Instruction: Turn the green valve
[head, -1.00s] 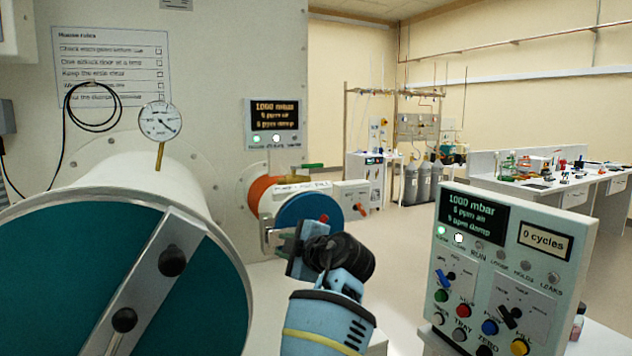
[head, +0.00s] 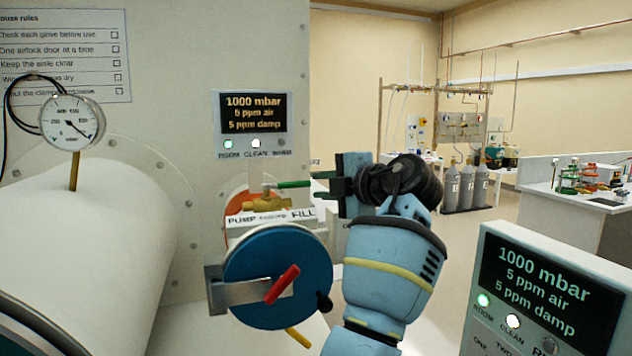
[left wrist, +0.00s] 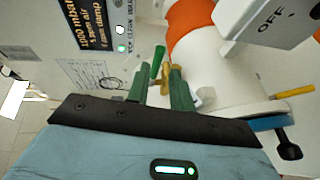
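The green valve has a green lever handle (head: 292,184) on a brass body (head: 262,200), above the label strip of the small airlock. The lever points right, roughly level. My left gripper (head: 314,186) is at the lever's right end, its fingers pointing left. In the left wrist view the two dark green fingers of my gripper (left wrist: 158,88) are apart, with the green lever (left wrist: 157,62) in line with the gap and the brass body (left wrist: 166,80) just beyond. I cannot tell if the fingers touch the lever. My right gripper is not in view.
The small airlock's blue round door (head: 250,275) with a red handle (head: 282,284) is below the valve. A large white cylinder with a gauge (head: 72,124) is at left. A control panel (head: 545,300) stands at front right. A display (head: 253,113) is above the valve.

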